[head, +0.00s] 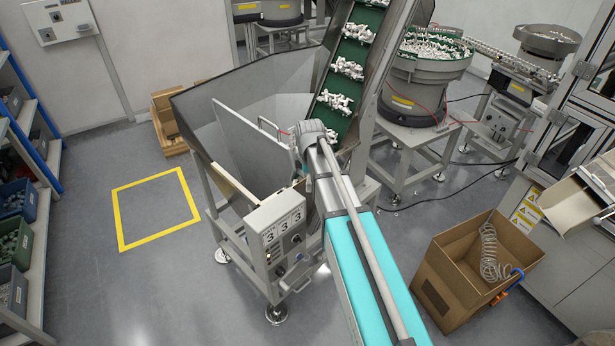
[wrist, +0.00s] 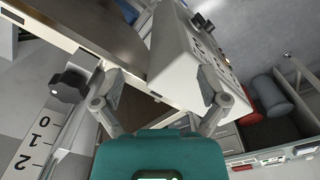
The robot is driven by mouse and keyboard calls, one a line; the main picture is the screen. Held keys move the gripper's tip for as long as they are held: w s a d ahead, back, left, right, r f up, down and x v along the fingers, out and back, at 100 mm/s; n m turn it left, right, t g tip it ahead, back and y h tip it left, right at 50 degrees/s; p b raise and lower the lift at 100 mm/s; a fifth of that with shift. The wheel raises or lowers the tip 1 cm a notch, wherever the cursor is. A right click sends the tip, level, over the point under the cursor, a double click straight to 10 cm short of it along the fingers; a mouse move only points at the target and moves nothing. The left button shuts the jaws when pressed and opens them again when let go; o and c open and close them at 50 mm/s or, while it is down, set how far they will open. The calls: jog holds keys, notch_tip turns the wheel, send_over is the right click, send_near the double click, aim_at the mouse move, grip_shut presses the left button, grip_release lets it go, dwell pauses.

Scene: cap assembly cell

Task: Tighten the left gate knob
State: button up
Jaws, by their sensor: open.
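My gripper (wrist: 160,86) is open, its two fingers spread apart, with nothing held between them. In the wrist view a black lobed knob (wrist: 70,84) sits on a metal bracket just left of the left finger, outside the jaws. A white scale plate (wrist: 38,140) marked 0, 1, 2 lies below that knob. A second dark knob (wrist: 203,23) shows at the top, beyond a white box (wrist: 190,55). I cannot tell whether either knob is loose. In the head view my arm reaches to the hopper (head: 200,100), and its wrist hides the gripper and the knobs.
The control box (head: 277,225) with displays stands on the hopper's front. An inclined conveyor (head: 349,70) carrying white parts rises close beside my wrist. A cardboard box (head: 450,275) stands at right, and shelves with bins (head: 18,200) at left. The yellow floor square (head: 157,208) is empty.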

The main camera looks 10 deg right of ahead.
jog(key=s+f+m+b, duration=1.3)
jog(key=s+f+b, duration=0.2)
jog(key=f+b, duration=0.2)
jog(key=shift+s+f, duration=0.2)
jog(key=shift+f, duration=0.2)
dwell(0.3)
dwell(0.4)
jog(key=shift+s+a+m, duration=0.1)
jog(key=shift+s+m, duration=0.9)
jog(key=shift+s, duration=0.2)
jog(key=c, duration=0.5)
jog(key=shift+a, duration=0.1)
